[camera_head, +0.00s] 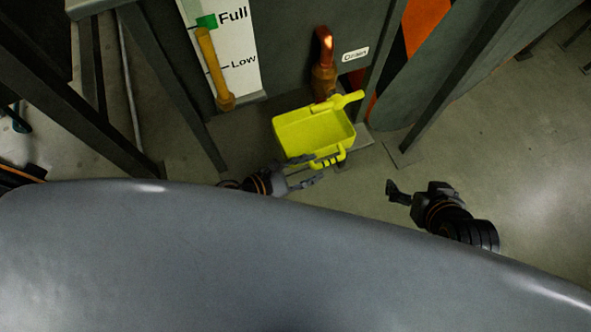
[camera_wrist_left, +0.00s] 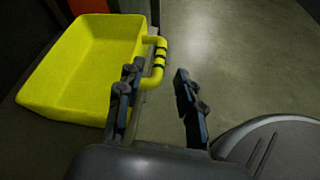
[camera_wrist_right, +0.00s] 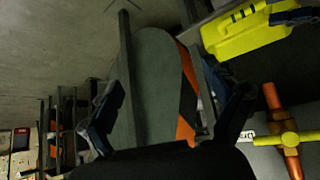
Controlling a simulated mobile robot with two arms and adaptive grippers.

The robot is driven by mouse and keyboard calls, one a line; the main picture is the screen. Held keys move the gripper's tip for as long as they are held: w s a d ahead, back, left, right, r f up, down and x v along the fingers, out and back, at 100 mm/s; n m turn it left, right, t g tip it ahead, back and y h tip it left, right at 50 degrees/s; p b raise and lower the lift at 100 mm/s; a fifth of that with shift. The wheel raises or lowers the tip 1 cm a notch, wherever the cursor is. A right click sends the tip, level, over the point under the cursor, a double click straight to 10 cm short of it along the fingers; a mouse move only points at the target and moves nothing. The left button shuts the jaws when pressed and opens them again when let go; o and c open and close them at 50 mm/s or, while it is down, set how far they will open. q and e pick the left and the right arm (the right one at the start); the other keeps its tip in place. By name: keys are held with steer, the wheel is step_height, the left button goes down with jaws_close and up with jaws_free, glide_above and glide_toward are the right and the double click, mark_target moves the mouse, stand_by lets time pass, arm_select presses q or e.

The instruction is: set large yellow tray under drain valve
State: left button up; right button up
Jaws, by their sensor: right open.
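The large yellow tray (camera_head: 310,133) sits upright at the base of the machine, its black-banded handle (camera_head: 330,160) facing me. The copper drain valve (camera_head: 323,75) with its yellow lever (camera_head: 347,101) is above the tray's far edge. My left gripper (camera_head: 318,169) is open beside the tray handle. In the left wrist view its fingers (camera_wrist_left: 158,95) are apart with nothing between them, and the handle (camera_wrist_left: 156,62) lies just beyond the left finger. My right gripper (camera_head: 394,190) is open and empty, right of the tray. The right wrist view also shows the tray (camera_wrist_right: 240,35) and valve (camera_wrist_right: 285,140).
A "Drain" label (camera_head: 355,54) is beside the valve. A level gauge (camera_head: 213,65) marked Full and Low stands left of it. Dark metal posts (camera_head: 180,85) flank the tray area. The concrete floor (camera_head: 520,140) to the right is clear.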

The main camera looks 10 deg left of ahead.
arm_select(q)
steer(key=shift+b+v, duration=0.3)
steer(key=shift+v, duration=2.15)
arm_select(e)
steer(key=shift+w+a+r+t+y, duration=0.1)
steer(key=shift+w+a+r+t, duration=0.1)
steer(key=shift+w+r+t, duration=0.25)
steer(key=shift+w+a+r+t+y, duration=0.1)
steer(key=shift+w+a+r+t, duration=0.15)
steer(key=shift+w, duration=0.35)
steer(key=shift+w+a+r+t+y, duration=0.15)
steer(key=shift+w+r+t, duration=0.2)
steer(key=shift+w, duration=0.2)
